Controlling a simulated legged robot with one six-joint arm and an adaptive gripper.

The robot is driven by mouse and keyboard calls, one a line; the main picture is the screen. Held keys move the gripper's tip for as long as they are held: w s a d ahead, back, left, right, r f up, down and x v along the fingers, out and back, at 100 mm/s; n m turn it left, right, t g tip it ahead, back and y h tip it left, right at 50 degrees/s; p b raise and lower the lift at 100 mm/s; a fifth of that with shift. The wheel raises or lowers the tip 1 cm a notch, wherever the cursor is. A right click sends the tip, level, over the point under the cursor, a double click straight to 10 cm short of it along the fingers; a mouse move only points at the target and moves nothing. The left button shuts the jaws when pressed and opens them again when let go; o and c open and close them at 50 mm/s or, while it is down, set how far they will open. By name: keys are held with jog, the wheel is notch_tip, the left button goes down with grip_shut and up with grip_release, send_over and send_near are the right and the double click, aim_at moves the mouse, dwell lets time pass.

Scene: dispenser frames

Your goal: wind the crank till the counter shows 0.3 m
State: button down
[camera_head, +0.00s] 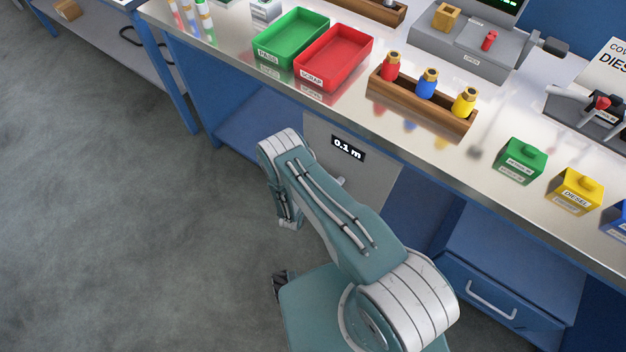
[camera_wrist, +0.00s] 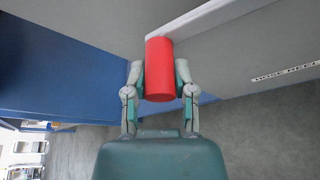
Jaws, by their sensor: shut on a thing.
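The counter (camera_head: 348,148) is a small black display on a grey panel (camera_head: 378,178) under the bench front, and it reads 0.1 m. In the wrist view a red cylindrical crank handle (camera_wrist: 160,70) sits between the fingers of my gripper (camera_wrist: 160,82), which is shut on it. A pale grey bar (camera_wrist: 205,17), seemingly the crank arm, runs from behind the handle to the upper right. In the head view my arm reaches down in front of the panel and hides the handle and my fingers.
On the bench top (camera_head: 235,65) stand a green tray (camera_head: 290,55), a red tray (camera_head: 335,75), a wooden rack (camera_head: 420,105) with three coloured fittings, and labelled blocks in green (camera_head: 521,168) and yellow (camera_head: 574,192). A drawer (camera_head: 500,305) is at lower right. The floor at left is clear.

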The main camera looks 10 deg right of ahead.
jog(key=shift+s+d+r+m+t, duration=0.15)
jog(key=shift+d+r+m+t, duration=0.05)
jog(key=shift+r+m+t, duration=0.4)
jog(key=shift+r, duration=0.15)
jog(key=shift+c, duration=2.2)
grip_release()
jog(key=v, duration=1.2)
jog(key=shift+r, duration=0.1)
